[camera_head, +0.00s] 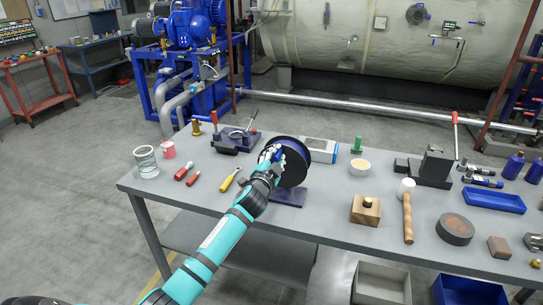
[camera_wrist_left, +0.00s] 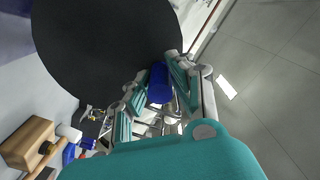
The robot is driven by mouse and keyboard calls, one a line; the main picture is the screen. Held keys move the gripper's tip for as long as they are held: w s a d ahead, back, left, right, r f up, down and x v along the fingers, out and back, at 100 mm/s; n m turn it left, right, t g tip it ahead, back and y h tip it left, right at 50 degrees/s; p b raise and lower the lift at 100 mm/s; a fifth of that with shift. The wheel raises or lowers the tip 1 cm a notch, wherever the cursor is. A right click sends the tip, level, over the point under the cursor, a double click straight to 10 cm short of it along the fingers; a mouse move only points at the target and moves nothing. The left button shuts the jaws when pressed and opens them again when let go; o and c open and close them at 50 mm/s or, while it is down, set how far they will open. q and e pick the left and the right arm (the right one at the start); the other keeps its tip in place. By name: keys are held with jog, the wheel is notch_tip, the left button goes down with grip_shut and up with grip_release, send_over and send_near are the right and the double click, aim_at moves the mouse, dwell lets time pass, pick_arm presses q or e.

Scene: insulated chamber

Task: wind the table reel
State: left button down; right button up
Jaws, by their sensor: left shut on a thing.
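The table reel (camera_head: 297,163) is a dark round drum on a purple base plate (camera_head: 288,197) near the middle of the grey table. My left gripper (camera_head: 272,163) is at the reel's left face, its arm coming in from below. In the left wrist view the reel's black disc (camera_wrist_left: 100,45) fills the upper left. There my left gripper (camera_wrist_left: 160,90) is shut on the reel's blue handle (camera_wrist_left: 159,82), near the disc's edge. The far side of the reel is hidden. My right gripper is not in view.
A grey bin (camera_head: 381,284) stands below the front edge. Bare tabletop lies just right of the reel.

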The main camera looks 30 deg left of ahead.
aim_at(299, 162)
pick_arm(q)
jog(key=m, duration=0.1)
jog(key=d+m, duration=0.1)
jog(key=shift+w+d+r+m, duration=0.1)
jog(key=shift+w+d+m, duration=0.15)
jog(key=shift+m, duration=0.15)
jog(key=d+m, duration=0.1)
jog(key=m, duration=0.1)
jog(key=d+m, duration=0.1)
jog(key=m, duration=0.1)
jog(key=shift+w+d+f+m, duration=0.15)
jog(key=shift+w+f+m, duration=0.05)
jog(key=shift+f+m, duration=0.15)
jog(key=shift+w+d+f+m, duration=0.1)
jog(key=shift+d+f+m, duration=0.2)
jog(key=shift+m, duration=0.35)
jog(key=shift+w+d+f+m, duration=0.15)
jog(key=shift+d+m, duration=0.1)
jog(key=shift+m, duration=0.35)
jog(key=shift+d+f+m, duration=0.3)
jog(key=shift+f+m, duration=0.05)
jog(key=shift+m, duration=0.5)
jog(key=shift+d+f+m, duration=0.25)
jog(key=shift+f+m, duration=0.1)
jog(key=shift+m, duration=0.5)
jog(key=c, duration=1.2)
grip_release()
jog(key=shift+w+f, duration=0.1)
jog(key=shift+o, duration=0.2)
jog(key=shift+d, duration=0.1)
